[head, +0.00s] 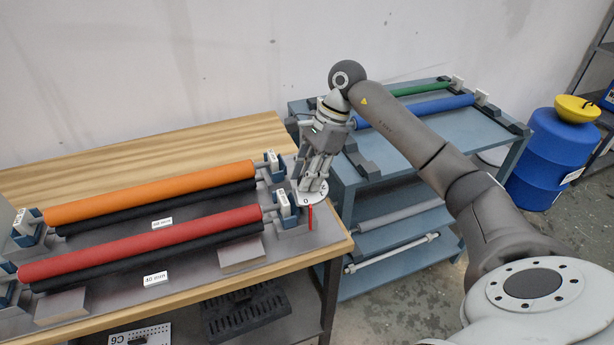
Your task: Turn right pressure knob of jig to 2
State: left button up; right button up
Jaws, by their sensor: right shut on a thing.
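The jig (205,262) lies on the wooden table with an orange roller (150,192) at the back and a red roller (140,243) in front, black rollers beside them. The right pressure knob (302,200) is a pale disc with dark markings at the jig's right end. My right gripper (312,186) points down over the knob from above and is shut on it. The fingers cover part of the disc, and I cannot read its setting. A thin red marker (310,217) stands just below the disc. My left gripper is not in view.
A blue-grey cart (375,180) stands behind right, with green (420,88) and blue (432,107) rollers on top and grey rollers on a lower shelf. A blue barrel (545,160) is at the far right. The table's front edge (250,275) lies near the knob.

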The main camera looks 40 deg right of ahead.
jog(key=m+t+b, duration=0.1)
jog(key=m, duration=0.2)
jog(key=shift+s+f+m+h+b, duration=0.1)
jog(key=shift+m+h+b, duration=0.2)
jog(key=shift+b, duration=0.1)
jog(key=m+b, duration=0.1)
jog(key=m, duration=0.1)
jog(key=m+t+h, duration=0.1)
jog(key=m, duration=0.1)
jog(key=shift+s+a+t+b, duration=0.1)
jog(key=shift+t+b, duration=0.2)
jog(key=shift+b, duration=0.05)
jog(key=m+t+h+b, duration=0.1)
jog(key=m, duration=0.3)
jog(key=shift+a+m, duration=0.1)
jog(key=shift+m, duration=0.3)
jog(key=shift+a+m+h+b, duration=0.1)
jog(key=shift+m+h+b, duration=0.6)
jog(key=shift+m, duration=1.1)
jog(key=shift+h, duration=0.3)
jog(key=o, duration=1)
jog(key=v, duration=1.2)
jog(key=shift+s, duration=0.2)
